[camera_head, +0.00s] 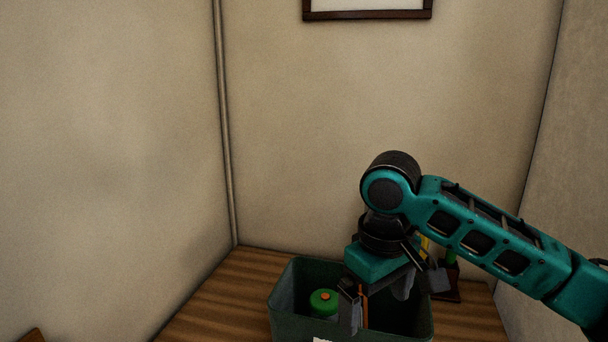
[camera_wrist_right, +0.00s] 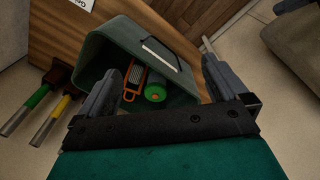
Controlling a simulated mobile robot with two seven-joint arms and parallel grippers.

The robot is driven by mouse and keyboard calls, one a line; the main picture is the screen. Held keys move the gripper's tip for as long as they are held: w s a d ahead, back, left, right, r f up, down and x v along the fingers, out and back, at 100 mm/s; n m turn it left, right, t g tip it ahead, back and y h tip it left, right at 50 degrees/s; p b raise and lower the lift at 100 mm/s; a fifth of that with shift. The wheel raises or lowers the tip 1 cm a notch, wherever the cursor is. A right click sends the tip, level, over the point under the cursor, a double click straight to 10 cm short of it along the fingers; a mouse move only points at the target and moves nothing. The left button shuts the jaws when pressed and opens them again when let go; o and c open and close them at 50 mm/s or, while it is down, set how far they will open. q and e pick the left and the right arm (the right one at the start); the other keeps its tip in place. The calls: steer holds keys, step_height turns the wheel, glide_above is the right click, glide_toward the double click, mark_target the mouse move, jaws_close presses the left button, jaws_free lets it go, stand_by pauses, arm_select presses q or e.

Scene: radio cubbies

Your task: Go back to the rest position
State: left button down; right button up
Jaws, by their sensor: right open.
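My right gripper (camera_head: 378,302) hangs pointing down over a dark green bin (camera_head: 283,297) on the wooden surface. Its fingers are apart with nothing held between them. In the right wrist view the open right gripper (camera_wrist_right: 162,70) frames the bin (camera_wrist_right: 103,60). A green round object (camera_head: 323,302) with an orange top lies inside the bin; it also shows in the right wrist view (camera_wrist_right: 155,92). An orange-framed item (camera_wrist_right: 132,80) lies beside it. My left gripper is not in view.
The wooden surface (camera_head: 215,305) is clear left of the bin. Tools with green (camera_wrist_right: 38,97) and yellow (camera_wrist_right: 60,106) handles sit beside the bin, partly behind my right arm in the head view. Walls close in behind and on both sides. A framed picture (camera_head: 367,8) hangs above.

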steer(key=a+f+m+t+y, duration=0.15)
steer(key=a+f+y, duration=0.25)
steer(key=f, duration=0.4)
steer(key=a+f+t+y, duration=0.25)
steer(key=a+f, duration=0.25)
steer(key=f, duration=0.4)
steer(key=s+d+f+m+t+h, duration=0.2)
steer(key=s+d+f+t+h, duration=0.2)
steer(key=s+d+f, duration=0.8)
steer(key=s+d+t, duration=0.1)
steer(key=s+d, duration=0.1)
steer(key=d, duration=0.2)
steer(key=shift+f+t, duration=0.15)
steer(key=shift+t, duration=0.25)
steer(key=shift+m, duration=0.25)
steer(key=shift+c, duration=0.4)
